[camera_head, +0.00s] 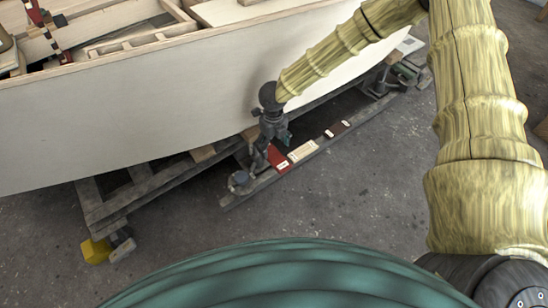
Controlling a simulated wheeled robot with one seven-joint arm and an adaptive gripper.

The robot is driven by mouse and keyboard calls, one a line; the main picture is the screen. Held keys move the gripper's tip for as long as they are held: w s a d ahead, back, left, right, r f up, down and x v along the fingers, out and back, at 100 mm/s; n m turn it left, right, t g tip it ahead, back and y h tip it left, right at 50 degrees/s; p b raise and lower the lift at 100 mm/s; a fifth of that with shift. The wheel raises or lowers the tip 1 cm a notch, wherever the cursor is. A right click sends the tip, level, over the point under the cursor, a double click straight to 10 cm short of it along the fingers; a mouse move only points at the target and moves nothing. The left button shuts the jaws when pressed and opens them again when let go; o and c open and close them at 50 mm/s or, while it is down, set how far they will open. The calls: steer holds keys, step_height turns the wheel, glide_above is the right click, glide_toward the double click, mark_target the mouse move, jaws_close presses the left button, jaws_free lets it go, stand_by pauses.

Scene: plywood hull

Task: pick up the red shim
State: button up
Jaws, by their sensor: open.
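The red shim (279,158) lies on a long grey plank below the plywood hull, with a small white label on it. My gripper (260,160) reaches down beside the hull, at the left edge of the red shim. It is open and nothing shows between its fingers. The gripper covers part of the shim's left side. I cannot tell whether the fingers touch it or how high they are above the plank.
The grey plank (230,202) also bears a cream block (302,150) and a dark brown piece (338,129) right of the shim. A small grey fitting (239,179) is at its left end. The pale hull (120,110) rises close behind. The floor in front is clear.

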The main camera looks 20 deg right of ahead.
mark_target(274, 155)
steer(key=f+b, duration=0.1)
steer(key=f, duration=0.1)
steer(key=f+b, duration=0.1)
steer(key=f, duration=0.2)
steer(key=shift+s, duration=0.2)
steer(key=shift+r, duration=0.1)
steer(key=c, duration=1.1)
